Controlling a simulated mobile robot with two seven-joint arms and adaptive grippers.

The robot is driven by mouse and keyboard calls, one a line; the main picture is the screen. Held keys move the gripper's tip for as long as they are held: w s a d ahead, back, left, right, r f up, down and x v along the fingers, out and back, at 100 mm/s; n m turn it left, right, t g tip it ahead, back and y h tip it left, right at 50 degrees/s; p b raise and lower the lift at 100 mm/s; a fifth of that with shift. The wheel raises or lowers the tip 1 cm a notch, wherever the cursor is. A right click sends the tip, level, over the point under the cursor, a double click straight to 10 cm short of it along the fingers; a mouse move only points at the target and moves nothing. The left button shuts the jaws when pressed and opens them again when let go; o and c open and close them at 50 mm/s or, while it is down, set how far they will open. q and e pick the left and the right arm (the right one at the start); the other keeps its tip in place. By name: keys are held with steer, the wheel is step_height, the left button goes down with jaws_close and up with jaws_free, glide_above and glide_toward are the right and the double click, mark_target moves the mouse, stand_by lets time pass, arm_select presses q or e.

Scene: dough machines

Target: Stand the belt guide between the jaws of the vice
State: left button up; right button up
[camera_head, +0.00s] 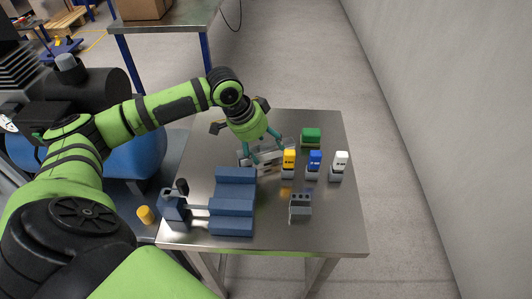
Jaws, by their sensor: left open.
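The blue vice (234,206) lies on the steel table at the front left. Its jaws are raised blue blocks with a gap between them, and its screw end points left. A grey metal piece, seemingly the belt guide (268,168), is on the table behind the vice, partly hidden by my left gripper and a yellow-topped block. My left gripper (266,150) comes down over this piece from above with its teal fingers apart. It is open; I cannot tell whether the fingers touch the piece. My right gripper is not in view.
Blocks with yellow (289,158), blue (315,160) and white (341,161) tops stand in a row to the right. A green block (311,136) is behind them. A small grey holed block (300,204) stands right of the vice. The table's (335,228) front right corner is bare.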

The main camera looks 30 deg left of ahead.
arm_select(q)
steer(key=shift+x, duration=1.1)
jaws_close()
steer(key=shift+r, duration=0.1)
